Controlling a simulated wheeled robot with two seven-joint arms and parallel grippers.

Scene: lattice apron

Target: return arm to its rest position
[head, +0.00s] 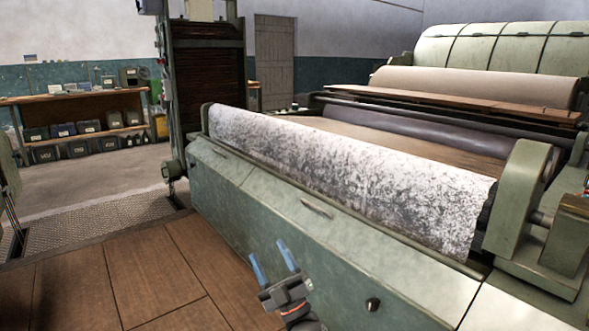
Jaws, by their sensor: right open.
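My right gripper (273,262) shows at the bottom middle of the head view, in front of the green machine's slanted front panel. Its two blue fingers are spread apart with nothing between them. It appears apart from the panel, though the exact gap is hard to judge. My left gripper is not in the head view.
The long green machine (225,205) with a speckled white roller (350,170) fills the middle and right. A wooden shelf (80,97) with several dark boxes stands at the far left. The wooden floor (140,275) at lower left is clear. A tall dark frame (208,75) rises behind.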

